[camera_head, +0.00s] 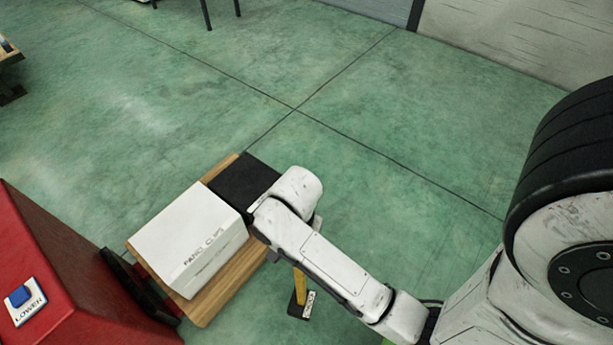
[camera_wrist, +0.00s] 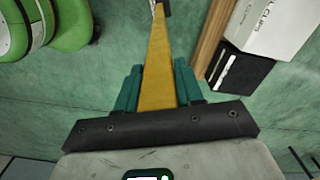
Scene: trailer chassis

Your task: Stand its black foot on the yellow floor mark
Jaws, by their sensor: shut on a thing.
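A yellow post (camera_head: 300,278) with a black foot (camera_head: 299,305) hangs below my arm in the head view, its upper part hidden by the arm. A small white label shows by the foot. In the wrist view the yellow post (camera_wrist: 158,55) runs between the teal fingers of my gripper (camera_wrist: 159,82), which is shut on it. Its far end is dark and cut off by the top edge. I cannot tell whether the foot touches the floor. No yellow floor mark shows in either view.
A wooden board (camera_head: 226,285) left of the post carries a white panel clips box (camera_head: 192,240) and a black box (camera_head: 241,182). A red cabinet (camera_head: 70,275) with a blue lower button (camera_head: 19,296) stands at left. Open green floor (camera_head: 400,195) lies beyond and right.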

